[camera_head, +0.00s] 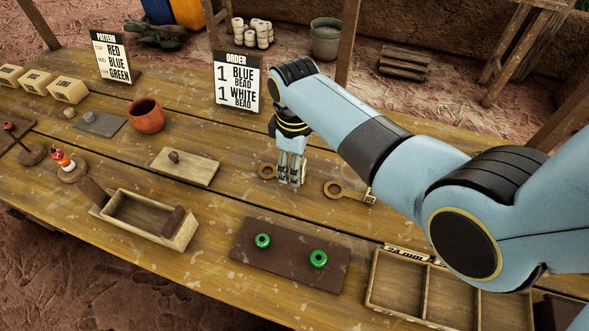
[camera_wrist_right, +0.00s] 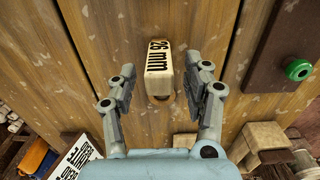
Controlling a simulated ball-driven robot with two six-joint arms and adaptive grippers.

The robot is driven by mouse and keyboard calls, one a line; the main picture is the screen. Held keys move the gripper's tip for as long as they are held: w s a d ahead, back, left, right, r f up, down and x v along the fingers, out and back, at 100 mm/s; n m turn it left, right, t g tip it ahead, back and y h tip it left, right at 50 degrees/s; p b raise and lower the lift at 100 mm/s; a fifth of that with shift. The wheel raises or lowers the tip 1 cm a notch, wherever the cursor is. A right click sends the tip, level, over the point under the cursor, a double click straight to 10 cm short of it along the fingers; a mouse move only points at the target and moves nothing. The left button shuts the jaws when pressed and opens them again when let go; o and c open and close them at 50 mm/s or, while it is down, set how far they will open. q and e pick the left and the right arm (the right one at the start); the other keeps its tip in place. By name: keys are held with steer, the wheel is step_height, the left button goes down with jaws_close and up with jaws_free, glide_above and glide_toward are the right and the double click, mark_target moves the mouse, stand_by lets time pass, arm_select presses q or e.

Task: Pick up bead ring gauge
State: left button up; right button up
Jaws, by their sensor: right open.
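Two wooden ring-shaped pieces lie on the table in the head view. One ring (camera_head: 266,171) is just left of my right gripper (camera_head: 291,180). The other ring gauge (camera_head: 334,188), with a handle and a pale tag, is to its right. My right gripper points down at the table, open. I cannot tell surely which gauge this is. My left gripper is not in view.
A dark mat (camera_head: 248,259) with two green beads lies in front, and a compartment tray (camera_head: 415,319) at front right. A lidless box (camera_head: 150,225), a knobbed slab (camera_head: 205,168) and a clay pot (camera_head: 147,116) stand left. The order sign (camera_head: 237,82) stands behind.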

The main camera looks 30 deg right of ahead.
jaws_close()
steer(key=shift+r, duration=0.1)
steer(key=r, duration=0.4)
steer(key=shift+s+r, duration=0.1)
steer(key=shift+s, duration=0.15)
steer(key=s+r, duration=0.6)
steer(key=s, duration=0.5)
steer(key=shift+a+r+p, duration=0.3)
steer(key=shift+a+p, duration=0.15)
